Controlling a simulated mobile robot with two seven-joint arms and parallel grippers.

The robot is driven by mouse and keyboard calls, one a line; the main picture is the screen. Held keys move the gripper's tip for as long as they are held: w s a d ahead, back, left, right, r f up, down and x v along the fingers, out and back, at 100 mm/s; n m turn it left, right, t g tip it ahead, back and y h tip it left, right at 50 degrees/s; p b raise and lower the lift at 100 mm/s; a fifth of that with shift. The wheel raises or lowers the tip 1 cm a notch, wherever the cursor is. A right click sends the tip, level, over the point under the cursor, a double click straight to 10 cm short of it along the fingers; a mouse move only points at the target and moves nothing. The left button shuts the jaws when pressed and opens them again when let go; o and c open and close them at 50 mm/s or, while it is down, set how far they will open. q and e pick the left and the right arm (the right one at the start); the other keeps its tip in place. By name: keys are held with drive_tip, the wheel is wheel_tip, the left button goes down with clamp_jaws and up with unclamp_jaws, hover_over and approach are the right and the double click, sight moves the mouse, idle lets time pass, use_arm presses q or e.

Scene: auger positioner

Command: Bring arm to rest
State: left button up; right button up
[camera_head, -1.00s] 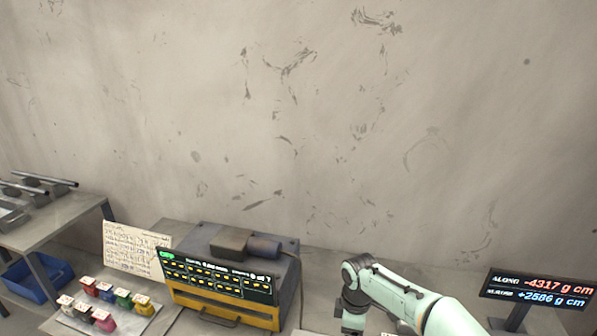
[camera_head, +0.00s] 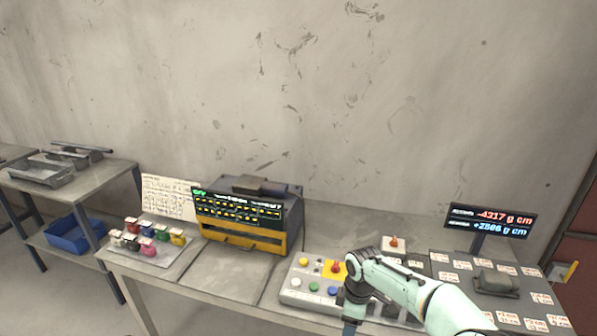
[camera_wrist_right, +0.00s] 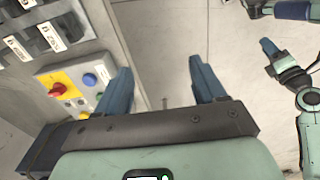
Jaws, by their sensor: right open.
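My right arm (camera_head: 415,285) enters the head view from the lower right and bends down in front of the grey control box (camera_head: 290,296). The right gripper (camera_wrist_right: 160,78) is open and empty in the wrist view, its two blue fingers apart over pale floor. A red knob on a yellow plate (camera_wrist_right: 58,90) and a blue button (camera_wrist_right: 90,79) lie left of the fingers, apart from them. What appears to be my left gripper (camera_wrist_right: 272,52) shows at the right of the wrist view; its jaw opening is unclear. It is outside the head view.
A display (camera_head: 490,220) reads -4317 and +2586 g cm. A dark board (camera_head: 450,285) with labelled cards lies right. A yellow-fronted machine (camera_head: 245,225), coloured blocks (camera_head: 150,240) and a side table (camera_head: 90,178) with a blue bin (camera_head: 75,234) stand left. Floor is clear lower left.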

drive_tip(key=s+a+f+m+g+y, duration=0.1)
drive_tip(key=s+f+m, duration=0.2)
drive_tip(key=f, duration=0.6)
drive_tip(key=s+a+f+m+y, duration=0.1)
drive_tip(key=s+f+m, duration=0.15)
drive_tip(key=f, duration=0.55)
drive_tip(key=s+f+m, duration=0.6)
drive_tip(key=s, duration=0.5)
drive_tip(key=s+d+f+m+y, duration=0.1)
drive_tip(key=s+f+m, duration=0.6)
drive_tip(key=s, duration=0.4)
drive_tip(key=shift+s+t, duration=0.15)
drive_tip(key=shift+t, duration=0.25)
drive_tip(key=shift+f, duration=0.1)
drive_tip(key=shift+c, duration=0.4)
